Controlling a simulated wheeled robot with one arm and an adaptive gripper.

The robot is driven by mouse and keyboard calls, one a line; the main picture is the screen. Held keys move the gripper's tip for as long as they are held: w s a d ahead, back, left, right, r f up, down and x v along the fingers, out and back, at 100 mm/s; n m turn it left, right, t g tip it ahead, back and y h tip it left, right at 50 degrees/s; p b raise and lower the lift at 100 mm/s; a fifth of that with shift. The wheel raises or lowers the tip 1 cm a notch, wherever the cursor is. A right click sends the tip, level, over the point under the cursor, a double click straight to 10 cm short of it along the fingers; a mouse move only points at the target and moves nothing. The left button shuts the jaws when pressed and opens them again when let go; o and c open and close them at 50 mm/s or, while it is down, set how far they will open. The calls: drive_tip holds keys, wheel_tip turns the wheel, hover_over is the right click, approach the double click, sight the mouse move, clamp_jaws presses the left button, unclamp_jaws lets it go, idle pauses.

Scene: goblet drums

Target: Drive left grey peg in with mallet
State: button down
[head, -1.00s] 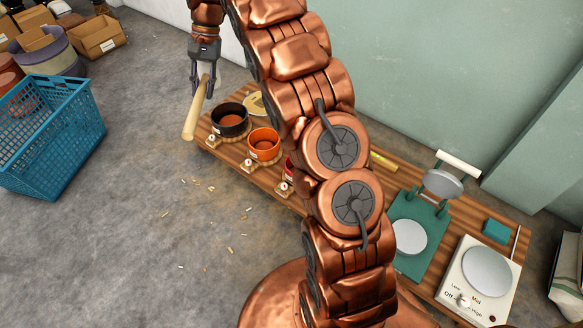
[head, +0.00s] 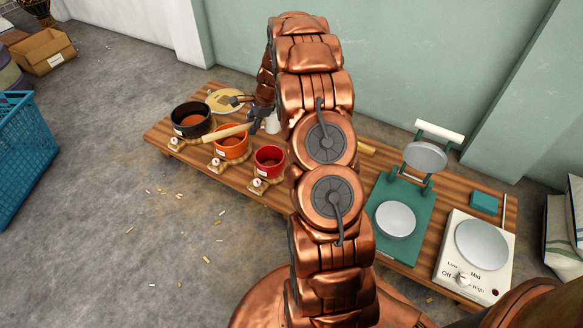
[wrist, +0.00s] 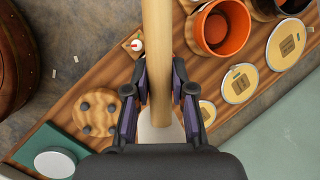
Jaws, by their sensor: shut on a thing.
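My gripper (wrist: 160,88) is shut on the mallet's pale wooden shaft (wrist: 156,55). In the wrist view the shaft runs from the top edge down between the fingers, with a pale wider end (wrist: 160,132) below. In the head view the shaft (head: 222,132) lies across the orange pot, and my gripper (head: 262,113) is partly behind my arm. A round wooden block (wrist: 97,125) with several dark grey round pegs (wrist: 85,106) is left of my gripper in the wrist view. I cannot tell how far they stand out. My arm hides that block in the head view.
A black pot (head: 190,117), an orange pot (head: 231,148) and a red pot (head: 268,160) stand on the low wooden table (head: 160,128). A green press (head: 420,225) and a white hotplate (head: 455,265) are at right. A blue crate (head: 25,150) stands on the floor at left.

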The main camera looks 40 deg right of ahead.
drive_tip(key=s+d+f+m+h+b, duration=0.1)
drive_tip(key=s+d+f+m+b, duration=0.2)
drive_tip(key=f, duration=0.7)
drive_tip(key=s+d+f+m+t+h+b, duration=0.1)
drive_tip(key=s+d+f+m+b, duration=0.2)
drive_tip(key=f, duration=0.7)
drive_tip(key=s+d+b, duration=0.2)
drive_tip(key=s+b, duration=0.1)
drive_tip(key=s, duration=0.1)
drive_tip(key=shift+s+f+m+b, duration=0.15)
drive_tip(key=shift+s+m+b, duration=0.15)
drive_tip(key=shift+m+b, duration=0.1)
drive_tip(key=shift+d, duration=0.1)
wheel_tip(320, 180, down, 2)
drive_tip(key=shift+f+h, duration=0.25)
drive_tip(key=shift+h, duration=0.05)
wheel_tip(320, 180, up, 5)
drive_tip(key=p, duration=0.5)
